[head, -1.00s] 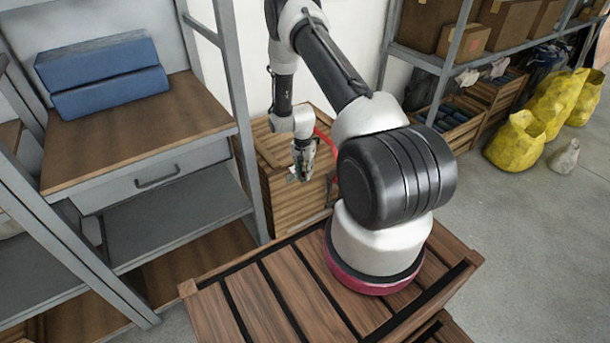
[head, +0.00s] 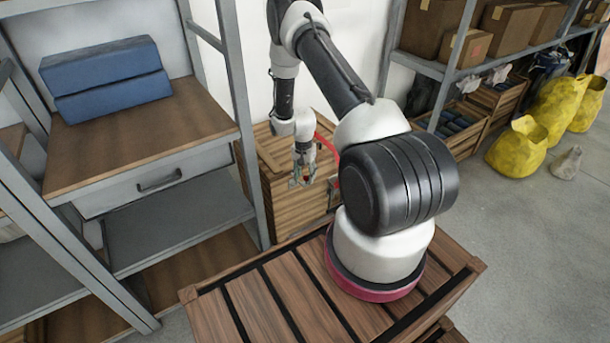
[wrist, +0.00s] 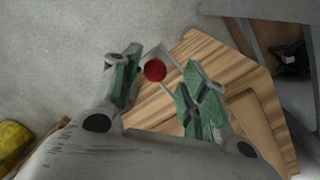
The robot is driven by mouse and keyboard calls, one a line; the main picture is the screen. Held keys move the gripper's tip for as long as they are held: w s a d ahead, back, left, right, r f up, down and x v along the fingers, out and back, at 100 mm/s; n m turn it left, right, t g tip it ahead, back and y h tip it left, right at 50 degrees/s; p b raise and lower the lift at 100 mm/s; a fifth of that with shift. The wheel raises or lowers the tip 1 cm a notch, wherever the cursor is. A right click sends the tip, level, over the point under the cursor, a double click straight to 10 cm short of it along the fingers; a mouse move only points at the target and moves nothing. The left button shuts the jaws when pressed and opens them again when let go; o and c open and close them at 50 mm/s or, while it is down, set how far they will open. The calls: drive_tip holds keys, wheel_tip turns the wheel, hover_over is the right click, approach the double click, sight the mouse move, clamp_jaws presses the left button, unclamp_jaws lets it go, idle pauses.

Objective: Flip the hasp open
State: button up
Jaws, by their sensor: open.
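A wooden chest (head: 285,200) stands against the wall behind my base, and its slatted top corner also shows in the wrist view (wrist: 195,60). In the wrist view a red round knob (wrist: 155,71), with a thin light-grey plate or bracket (wrist: 164,52) beside it, appears at the chest's edge; this looks like the hasp. My gripper (head: 302,181) hangs at the front of the chest, pointing down. Its two green-padded fingers (wrist: 158,93) are apart, with the knob showing between their tips. I cannot tell whether either finger touches it.
A grey metal shelf unit with a wooden top (head: 130,130) and drawer stands close on the left. A slatted wooden platform (head: 270,310) lies under my arm. Yellow bags (head: 517,148) and loaded shelves stand at the right; the floor there is partly clear.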

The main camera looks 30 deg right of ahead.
wheel_tip(320, 180, up, 12)
drive_tip(key=shift+w, duration=0.25)
drive_tip(key=shift+a, duration=0.1)
idle(0.5)
